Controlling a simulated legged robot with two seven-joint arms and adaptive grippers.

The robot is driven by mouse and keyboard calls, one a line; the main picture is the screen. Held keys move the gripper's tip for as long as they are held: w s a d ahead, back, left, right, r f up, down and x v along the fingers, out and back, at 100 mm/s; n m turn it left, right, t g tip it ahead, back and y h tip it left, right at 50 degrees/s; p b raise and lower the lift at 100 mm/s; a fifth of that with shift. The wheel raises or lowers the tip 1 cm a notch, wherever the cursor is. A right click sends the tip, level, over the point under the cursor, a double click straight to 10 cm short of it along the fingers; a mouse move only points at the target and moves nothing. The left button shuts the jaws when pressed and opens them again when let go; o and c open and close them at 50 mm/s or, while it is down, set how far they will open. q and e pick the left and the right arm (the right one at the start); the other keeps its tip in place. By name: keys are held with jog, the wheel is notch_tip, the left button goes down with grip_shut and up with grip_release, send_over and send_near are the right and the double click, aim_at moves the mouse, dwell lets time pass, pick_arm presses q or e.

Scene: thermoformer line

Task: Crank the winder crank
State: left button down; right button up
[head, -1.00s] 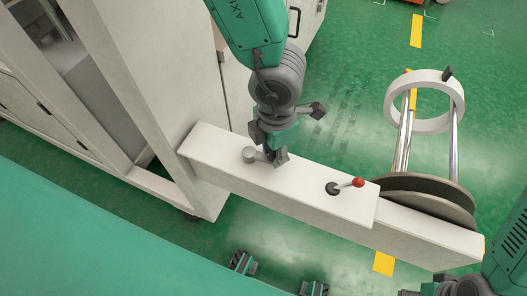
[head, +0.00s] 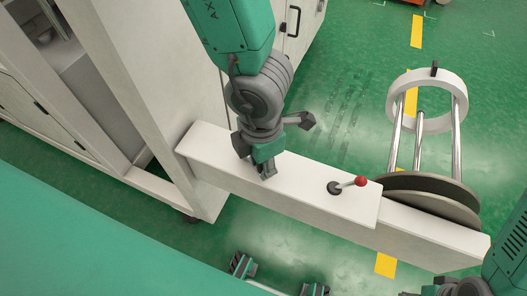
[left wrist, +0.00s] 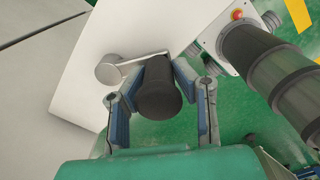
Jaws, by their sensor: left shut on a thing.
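The winder crank shows in the left wrist view: a round pale hub (left wrist: 108,71), a thin arm and a dark cylindrical handle (left wrist: 158,92). It sits on the pale beam top. My left gripper (head: 265,172) is over the beam's left part in the head view and hides the crank there. In the left wrist view its two fingers stand on either side of the dark handle, shut on it. My right gripper (head: 430,290) shows only in part at the bottom edge of the head view; its fingers cannot be made out.
A red-knobbed lever (head: 359,181) stands on the pale beam (head: 310,188), right of my left gripper. Beyond it are a grey disc (head: 430,197), shiny rods and a white ring (head: 397,82) with a black block. A tall pale frame (head: 130,70) is at left. Green floor lies around.

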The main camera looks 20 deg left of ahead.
pick_arm(q)
jog(key=shift+s, duration=0.15)
jog(key=shift+s+a+b, duration=0.45)
jog(key=shift+s+a, duration=0.2)
jog(key=shift+a, duration=0.15)
jog(key=shift+s+a+b, duration=0.3)
jog(key=shift+s+a, duration=0.1)
jog(key=shift+a, duration=0.6)
